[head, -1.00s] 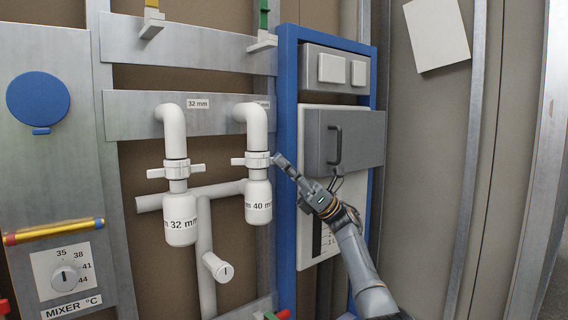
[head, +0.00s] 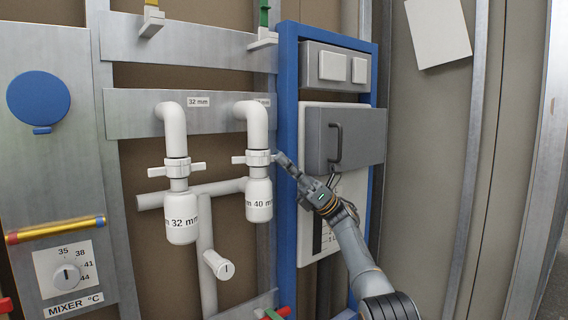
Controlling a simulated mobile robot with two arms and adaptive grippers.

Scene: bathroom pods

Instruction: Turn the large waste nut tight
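The large waste nut (head: 258,158) is a white ring with side wings on the 40 mm trap (head: 259,205), below a white elbow pipe. A smaller winged nut (head: 177,170) sits on the 32 mm trap (head: 181,225) to its left. My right gripper (head: 279,157) is at the right side of the large nut, its fingertips at or very near the right wing, which they partly hide. Whether they touch it, and how far apart the fingers are, is too small to tell. My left gripper is not in view.
A blue frame (head: 287,170) stands right behind my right gripper, with a grey handled box (head: 345,140) on it. A white capped pipe (head: 217,265) sticks out below the traps. A mixer dial (head: 66,276) is at the lower left.

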